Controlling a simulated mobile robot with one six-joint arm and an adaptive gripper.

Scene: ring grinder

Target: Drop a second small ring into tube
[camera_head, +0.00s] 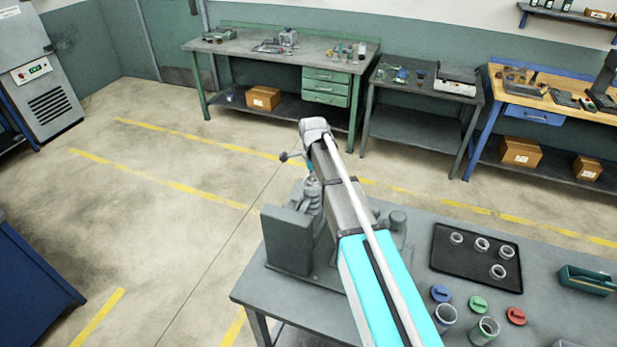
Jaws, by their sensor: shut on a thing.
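My gripper (312,190) points down at the grey machine (289,240) on the left end of the near table. It is small and partly hidden by my arm. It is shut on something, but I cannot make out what. Several small pale rings (481,244) lie apart on a black tray (450,270) at the right. Two open clear cylindrical containers stand at the table's front, one on the left (445,317) and one on the right (484,330). I cannot tell which thing is the tube, or whether anything is inside it.
A blue lid (440,293), a green lid (477,303) and a red lid (516,315) lie between the tray and the containers. A dark green holder (588,281) is at the right. My arm crosses the table between machine and tray. Workbenches (240,43) stand along the back wall.

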